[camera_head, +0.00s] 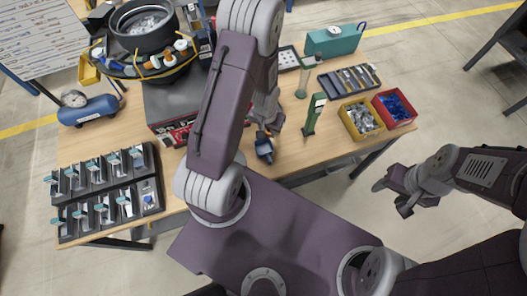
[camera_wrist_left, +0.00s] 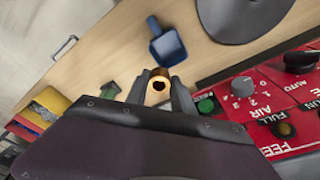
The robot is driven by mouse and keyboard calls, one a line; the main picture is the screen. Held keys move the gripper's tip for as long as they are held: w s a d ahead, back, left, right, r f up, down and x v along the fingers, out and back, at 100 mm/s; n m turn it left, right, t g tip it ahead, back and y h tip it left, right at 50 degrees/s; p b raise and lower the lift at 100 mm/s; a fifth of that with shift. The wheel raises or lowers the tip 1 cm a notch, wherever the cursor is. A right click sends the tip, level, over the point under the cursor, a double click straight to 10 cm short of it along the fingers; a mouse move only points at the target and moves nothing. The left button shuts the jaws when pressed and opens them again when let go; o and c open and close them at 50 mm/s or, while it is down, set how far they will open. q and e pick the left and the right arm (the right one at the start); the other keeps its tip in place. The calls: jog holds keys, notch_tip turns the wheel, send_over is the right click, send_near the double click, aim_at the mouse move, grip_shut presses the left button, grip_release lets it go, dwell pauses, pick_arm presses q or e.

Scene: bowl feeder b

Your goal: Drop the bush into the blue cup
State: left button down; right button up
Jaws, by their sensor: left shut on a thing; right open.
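The bush (camera_wrist_left: 159,88) is a small brass ring with a dark hole. It sits between the fingertips of my left gripper (camera_head: 268,128), which is shut on it. The blue cup (camera_head: 264,150) stands on the wooden table near its front edge, just in front of the left gripper in the head view. In the left wrist view the blue cup (camera_wrist_left: 168,44) lies beyond the fingertips, apart from the bush. My right gripper (camera_head: 405,203) is open and empty, off the table's front right side.
A red control panel (camera_wrist_left: 265,115) with knobs is close to the left gripper. A green stand (camera_head: 314,115) is right of the cup, with yellow (camera_head: 348,122) and red (camera_head: 411,112) bins beyond. The bowl feeder (camera_head: 143,40) is at the back left; a fixture tray (camera_head: 152,163) is front left.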

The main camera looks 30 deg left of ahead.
pick_arm(q)
notch_tip(320, 180, down, 3)
jog(key=shift+b, duration=0.95)
jog(key=shift+d+r, duration=0.1)
pick_arm(e)
notch_tip(320, 180, down, 3)
jog(key=shift+d+r, duration=0.1)
pick_arm(q)
jog(key=c, duration=1)
grip_release()
jog(key=r+p, duration=0.2)
jog(key=r, duration=0.1)
jog(key=s+r+p, duration=0.1)
jog(key=r+p, duration=0.1)
jog(key=r, duration=0.1)
jog(key=r+p, duration=0.3)
jog(key=shift+s, duration=0.15)
pick_arm(e)
notch_tip(320, 180, up, 7)
pick_arm(q)
jog(key=shift+f, duration=0.1)
pick_arm(e)
jog(key=shift+f, duration=0.25)
